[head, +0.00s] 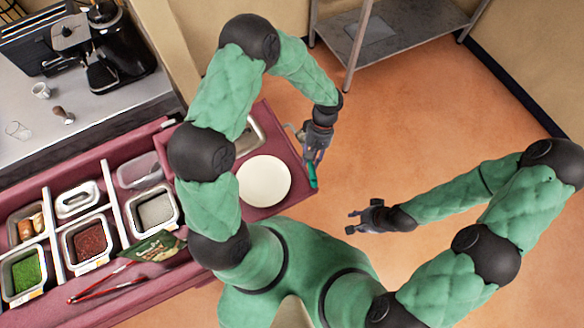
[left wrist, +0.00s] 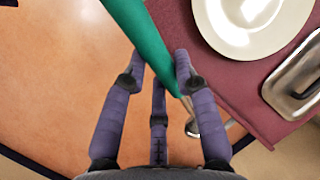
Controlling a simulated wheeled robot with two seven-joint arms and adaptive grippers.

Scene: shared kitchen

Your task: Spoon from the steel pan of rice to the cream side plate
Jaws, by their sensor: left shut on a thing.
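My left gripper (head: 316,143) is shut on a spoon with a green handle (head: 313,176). In the left wrist view the green handle (left wrist: 143,33) runs between the fingers (left wrist: 165,75), and its metal end (left wrist: 192,127) shows below them. The cream plate (head: 265,181) lies on the maroon counter, to the left of the gripper; nothing shows on it. A steel pan (head: 252,134) is behind the plate, partly hidden by my left arm. Its edge shows in the left wrist view (left wrist: 296,78); I cannot make out rice. My right gripper (head: 364,216) is open and empty over the floor.
The maroon counter (head: 279,135) ends just by the left gripper, with open floor beyond. Several topping containers (head: 88,242) sit at left, with red tongs (head: 105,290) and a dark packet (head: 152,246). A metal shelf (head: 395,30) stands at the back.

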